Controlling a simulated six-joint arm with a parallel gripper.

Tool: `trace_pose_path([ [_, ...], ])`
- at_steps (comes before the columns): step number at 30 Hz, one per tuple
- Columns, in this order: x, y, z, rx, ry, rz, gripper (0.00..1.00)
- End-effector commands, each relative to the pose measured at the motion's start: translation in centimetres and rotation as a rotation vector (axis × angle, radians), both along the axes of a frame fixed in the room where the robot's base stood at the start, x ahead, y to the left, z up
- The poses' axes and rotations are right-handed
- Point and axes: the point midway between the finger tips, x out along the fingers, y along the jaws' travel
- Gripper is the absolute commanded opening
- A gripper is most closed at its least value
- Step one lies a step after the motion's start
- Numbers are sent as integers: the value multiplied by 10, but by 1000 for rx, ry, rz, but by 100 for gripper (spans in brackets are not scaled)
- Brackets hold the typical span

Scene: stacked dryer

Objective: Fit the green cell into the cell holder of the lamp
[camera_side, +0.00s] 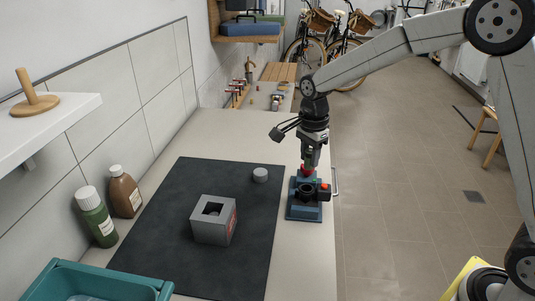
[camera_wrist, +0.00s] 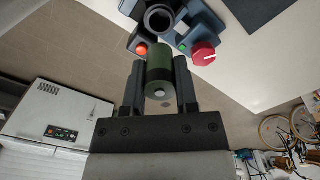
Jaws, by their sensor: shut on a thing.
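My gripper (camera_side: 309,164) is shut on the green cell (camera_wrist: 159,68), a short dark green cylinder with a pale nub on the end facing the wrist camera. A dark blue unit (camera_side: 304,211), which I take for the lamp, stands below and close to my gripper. It has a black round ring, a red knob and an orange button. In the wrist view the black ring (camera_wrist: 160,18) lies just beyond the cell's far end. I cannot tell whether cell and ring touch.
A grey box with a square opening (camera_side: 213,228) and a small grey round piece (camera_side: 260,175) sit on the dark mat (camera_side: 170,240). Two bottles (camera_side: 97,216) stand by the wall. A teal bin (camera_side: 105,284) is at the front left. The unit stands near the table's right edge.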

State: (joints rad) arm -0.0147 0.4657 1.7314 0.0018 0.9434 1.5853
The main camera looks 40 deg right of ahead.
Motion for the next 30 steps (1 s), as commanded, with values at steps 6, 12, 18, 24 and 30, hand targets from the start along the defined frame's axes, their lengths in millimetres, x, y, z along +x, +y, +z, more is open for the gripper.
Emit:
trace_pose_path([
  [6,0,0,-9,0,2,0,0],
  [12,-1,0,-22,0,3,0,0],
  [18,0,0,-36,0,3,0,0],
  [24,0,0,-48,0,1,0,0],
  [30,0,0,-54,0,1,0,0],
])
